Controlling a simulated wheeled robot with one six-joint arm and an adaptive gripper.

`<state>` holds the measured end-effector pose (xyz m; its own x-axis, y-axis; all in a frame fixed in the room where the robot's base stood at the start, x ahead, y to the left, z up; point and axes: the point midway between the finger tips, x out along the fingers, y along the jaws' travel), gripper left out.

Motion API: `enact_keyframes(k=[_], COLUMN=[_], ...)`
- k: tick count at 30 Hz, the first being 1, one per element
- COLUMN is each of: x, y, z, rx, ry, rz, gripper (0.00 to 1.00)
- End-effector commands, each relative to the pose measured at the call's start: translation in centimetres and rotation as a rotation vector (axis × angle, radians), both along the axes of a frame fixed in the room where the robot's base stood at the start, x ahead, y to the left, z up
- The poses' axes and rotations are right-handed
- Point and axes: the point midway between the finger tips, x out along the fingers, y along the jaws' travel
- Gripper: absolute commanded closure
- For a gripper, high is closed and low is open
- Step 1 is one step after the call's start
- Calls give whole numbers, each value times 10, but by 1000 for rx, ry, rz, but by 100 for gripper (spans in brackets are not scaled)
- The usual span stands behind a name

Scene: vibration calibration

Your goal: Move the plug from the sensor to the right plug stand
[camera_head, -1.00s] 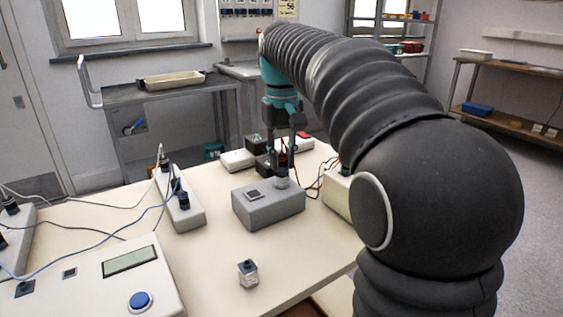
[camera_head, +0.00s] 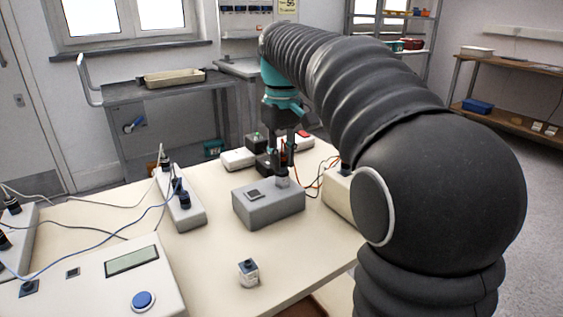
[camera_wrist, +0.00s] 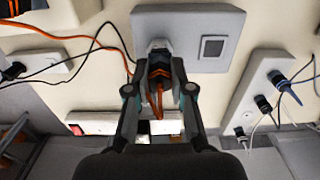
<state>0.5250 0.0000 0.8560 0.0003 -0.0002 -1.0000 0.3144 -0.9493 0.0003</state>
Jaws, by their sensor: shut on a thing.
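A small silver-white sensor (camera_wrist: 157,46) stands on the grey box (camera_wrist: 190,22) in the wrist view. It also shows on the box's back right part in the head view (camera_head: 283,182). My gripper (camera_wrist: 159,84) is shut on the plug; whether plug and sensor still join I cannot tell. The right plug stand (camera_head: 342,196) is a cream block right of the grey box, partly hidden by my arm. It also shows in the wrist view (camera_wrist: 50,62).
The left plug stand (camera_head: 190,214) holds dark plugs with cables. A loose white cube-like sensor (camera_head: 248,274) stands near the table's front. A console (camera_head: 110,285) with a blue button is at front left. Boxes and orange cables lie behind the grey box.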

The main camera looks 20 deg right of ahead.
Motion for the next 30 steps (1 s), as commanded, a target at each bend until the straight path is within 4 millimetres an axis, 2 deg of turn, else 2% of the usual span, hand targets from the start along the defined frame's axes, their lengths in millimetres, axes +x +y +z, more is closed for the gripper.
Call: enact_keyframes(k=[7,17,25,30], x=[0,0,0,0], y=[0,0,0,0], z=[-1,-1,-1,-1], rx=[0,0,1,1], ry=[2,3,4,4], rz=[160,185,434,517], gripper=[100,100,100,100])
